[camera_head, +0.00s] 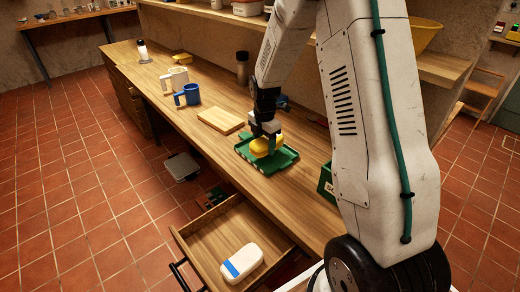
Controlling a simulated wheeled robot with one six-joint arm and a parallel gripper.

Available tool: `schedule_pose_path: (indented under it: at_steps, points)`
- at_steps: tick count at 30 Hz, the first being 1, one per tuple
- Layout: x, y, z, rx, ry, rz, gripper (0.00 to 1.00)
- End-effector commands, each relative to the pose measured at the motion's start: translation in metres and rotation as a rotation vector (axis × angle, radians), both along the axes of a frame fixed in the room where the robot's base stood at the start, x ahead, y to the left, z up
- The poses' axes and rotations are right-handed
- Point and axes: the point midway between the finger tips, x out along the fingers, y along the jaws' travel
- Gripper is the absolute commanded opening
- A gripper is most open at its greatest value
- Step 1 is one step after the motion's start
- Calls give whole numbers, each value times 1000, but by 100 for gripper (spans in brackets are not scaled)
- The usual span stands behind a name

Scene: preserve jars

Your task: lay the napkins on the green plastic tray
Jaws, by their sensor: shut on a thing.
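The green plastic tray (284,160) lies on the wooden counter near its front edge. My gripper (265,142) points down over the tray. It is shut on a rounded yellow thing (259,148), which is right at the tray's surface; whether it touches the tray I cannot tell. The fingers partly cover the yellow thing. A white rounded pack with a blue band (242,262) lies in the open drawer (205,255); it may be the napkins, but I cannot tell for sure.
A wooden board (221,120) lies left of the tray. A blue mug (191,95), a pale mug (178,76), a yellow item (182,58) and a dark jar (242,68) stand farther back. A green crate (326,180) is right of the tray. The open drawer juts out below the counter.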

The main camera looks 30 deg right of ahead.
Motion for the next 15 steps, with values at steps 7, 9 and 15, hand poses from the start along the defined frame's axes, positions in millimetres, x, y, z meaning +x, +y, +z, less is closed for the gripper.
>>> schedule_pose_path:
  at_steps: [7, 9, 15]
  points:
    - [18, -7, -2, 0, 0, 0, 38]
    - [16, -6, -14, 1, 4, 1, 38]
    - [16, -6, -37, 0, 1, 1, 38]
